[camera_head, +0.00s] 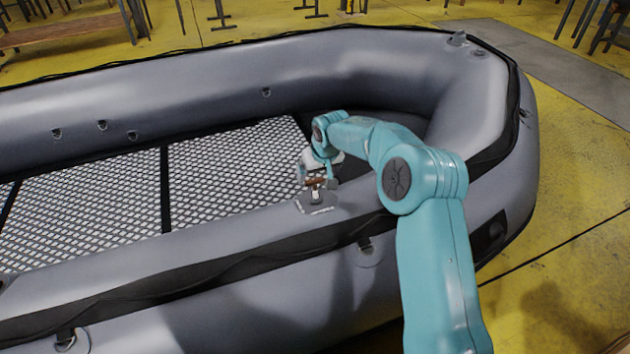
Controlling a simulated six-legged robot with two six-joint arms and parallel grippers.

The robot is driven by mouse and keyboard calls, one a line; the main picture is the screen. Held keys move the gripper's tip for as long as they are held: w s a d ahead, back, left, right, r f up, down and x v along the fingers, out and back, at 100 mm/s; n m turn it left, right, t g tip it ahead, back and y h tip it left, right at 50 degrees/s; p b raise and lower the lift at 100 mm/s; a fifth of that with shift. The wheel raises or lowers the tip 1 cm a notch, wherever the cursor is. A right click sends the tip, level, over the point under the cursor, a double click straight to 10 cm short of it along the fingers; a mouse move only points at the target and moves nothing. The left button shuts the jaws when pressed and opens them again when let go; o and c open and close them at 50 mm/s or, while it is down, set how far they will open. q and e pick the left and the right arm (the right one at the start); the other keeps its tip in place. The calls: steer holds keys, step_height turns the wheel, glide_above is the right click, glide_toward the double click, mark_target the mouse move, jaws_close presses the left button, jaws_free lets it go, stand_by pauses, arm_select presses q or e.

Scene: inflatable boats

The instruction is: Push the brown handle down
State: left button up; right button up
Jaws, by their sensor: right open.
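The brown handle (315,181) is a small bar above a fitting on the top of the boat's near tube. My teal right arm reaches in from the lower right and bends down toward it. My right gripper (318,178) is open at the handle, with its fingers around or close beside it. The gripper is small in view and partly overlaps the handle, so I cannot tell whether they touch. The grey inflatable boat (180,262) fills most of the view. My left gripper does not show.
The boat's floor (225,172) is a light diamond-patterned mesh. A wooden bench (65,32) and several dark metal legs stand at the back on the yellow floor (575,225). The far tube rises behind the arm. The space over the boat's left part is free.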

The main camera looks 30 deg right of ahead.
mark_target(316, 189)
steer(key=shift+x, duration=1.85)
steer(key=shift+w, duration=0.1)
steer(key=c, duration=1.5)
steer(key=shift+s+f+b, duration=0.2)
steer(key=shift+f+b, duration=0.4)
steer(key=shift+f, duration=0.15)
steer(key=shift+s+f+b, duration=0.15)
steer(key=shift+f+b, duration=0.4)
steer(key=shift+f, duration=0.25)
steer(key=shift+a+r, duration=0.1)
